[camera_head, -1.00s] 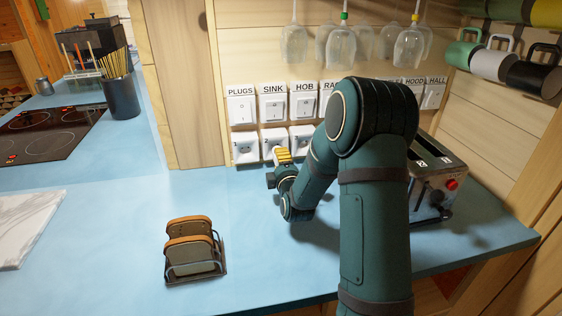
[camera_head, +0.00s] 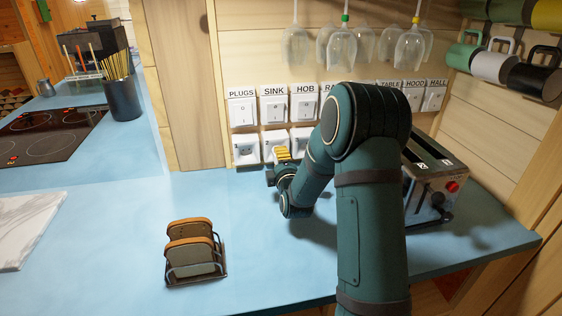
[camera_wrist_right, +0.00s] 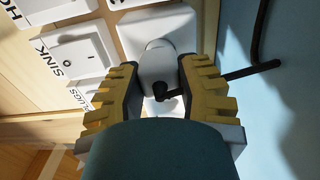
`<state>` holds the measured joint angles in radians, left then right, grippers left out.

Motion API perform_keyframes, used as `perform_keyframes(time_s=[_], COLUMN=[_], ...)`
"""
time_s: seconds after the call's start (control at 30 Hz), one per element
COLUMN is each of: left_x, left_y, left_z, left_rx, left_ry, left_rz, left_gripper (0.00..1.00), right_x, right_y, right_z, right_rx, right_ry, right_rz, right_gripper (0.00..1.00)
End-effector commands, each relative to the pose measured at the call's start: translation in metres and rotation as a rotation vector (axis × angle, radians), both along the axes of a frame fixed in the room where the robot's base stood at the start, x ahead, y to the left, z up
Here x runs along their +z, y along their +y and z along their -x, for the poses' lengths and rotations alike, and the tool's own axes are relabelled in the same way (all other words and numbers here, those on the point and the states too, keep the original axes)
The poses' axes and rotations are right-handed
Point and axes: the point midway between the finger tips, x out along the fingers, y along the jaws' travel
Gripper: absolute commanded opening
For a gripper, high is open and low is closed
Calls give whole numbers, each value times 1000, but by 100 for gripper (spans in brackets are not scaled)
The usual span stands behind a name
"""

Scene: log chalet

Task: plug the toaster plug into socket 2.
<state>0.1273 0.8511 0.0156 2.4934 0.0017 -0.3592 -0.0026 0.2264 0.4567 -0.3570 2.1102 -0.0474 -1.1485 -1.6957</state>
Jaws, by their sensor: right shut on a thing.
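My right gripper (camera_wrist_right: 157,88) is shut on the toaster plug (camera_wrist_right: 157,64), a pale rounded plug with a dark cord (camera_wrist_right: 250,73) coming off it. In the right wrist view the plug points at a white socket plate (camera_wrist_right: 158,20) and appears close against its face; I cannot tell how far it is in. In the head view the yellow fingers of my right gripper (camera_head: 282,154) are by socket 2 (camera_head: 273,142), partly covering it. The toaster (camera_head: 432,180) stands on the counter at the right, partly behind my arm. My left gripper is not in view.
Socket 1 (camera_head: 246,150) is left of the gripper, with a row of labelled switches (camera_head: 273,108) above. Glasses (camera_head: 341,48) hang higher up. A toast rack (camera_head: 195,265) stands at the counter's front.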

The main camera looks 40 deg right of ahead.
Motion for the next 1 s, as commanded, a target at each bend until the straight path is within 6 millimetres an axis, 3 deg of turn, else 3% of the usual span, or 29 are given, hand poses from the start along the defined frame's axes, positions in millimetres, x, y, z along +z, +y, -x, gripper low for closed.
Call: perform_keyframes(time_s=[0.73,0.77,0.83,1.0], left_x=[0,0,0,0], left_y=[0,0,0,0], left_z=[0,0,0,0], left_rx=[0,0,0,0], left_ry=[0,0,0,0], left_rz=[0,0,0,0], left_gripper=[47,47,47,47], right_x=[0,0,0,0], right_y=[-8,-8,-8,-8], right_z=[-15,-15,-15,-15], right_rx=[0,0,0,0], right_ry=[0,0,-1,0], right_rz=[1,1,0,0], right_gripper=[0,42,66,66])
